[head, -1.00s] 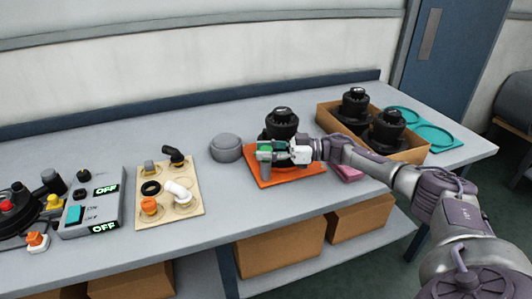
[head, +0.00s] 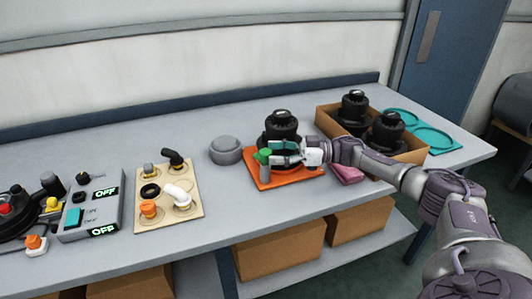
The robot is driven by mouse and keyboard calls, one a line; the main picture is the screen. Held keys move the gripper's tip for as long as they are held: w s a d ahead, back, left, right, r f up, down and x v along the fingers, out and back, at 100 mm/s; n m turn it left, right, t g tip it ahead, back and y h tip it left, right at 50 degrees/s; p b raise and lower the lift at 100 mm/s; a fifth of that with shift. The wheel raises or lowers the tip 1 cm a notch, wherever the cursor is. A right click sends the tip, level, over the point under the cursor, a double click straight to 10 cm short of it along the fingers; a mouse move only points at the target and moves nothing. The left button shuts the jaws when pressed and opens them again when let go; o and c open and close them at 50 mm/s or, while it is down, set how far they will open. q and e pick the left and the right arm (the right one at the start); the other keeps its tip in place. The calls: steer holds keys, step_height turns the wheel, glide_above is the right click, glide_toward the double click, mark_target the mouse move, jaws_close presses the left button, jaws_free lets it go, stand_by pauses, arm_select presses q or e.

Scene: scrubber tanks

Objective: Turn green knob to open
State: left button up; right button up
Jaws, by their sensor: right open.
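The green knob (head: 264,156) sits at the front left of a black scrubber tank (head: 281,127), which stands on an orange mat (head: 284,181). My right gripper (head: 276,153) comes in from the right, in front of the tank. Its fingers are open and point left, with their tips close to the knob's right side. I cannot tell whether they touch the knob. The gripper hides the lower part of the tank. My left gripper is not in view.
A cardboard box (head: 411,158) with two more black tanks and teal trays (head: 433,137) are at right. A pink block (head: 347,174) lies beside the mat. A grey round container (head: 225,150), a fittings board (head: 168,215) and a switch box (head: 106,207) are at left. Bare table lies in front.

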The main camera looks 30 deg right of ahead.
steer(key=v, duration=0.4)
steer(key=shift+s+d, duration=0.1)
steer(key=shift+d, duration=0.05)
stand_by(0.4)
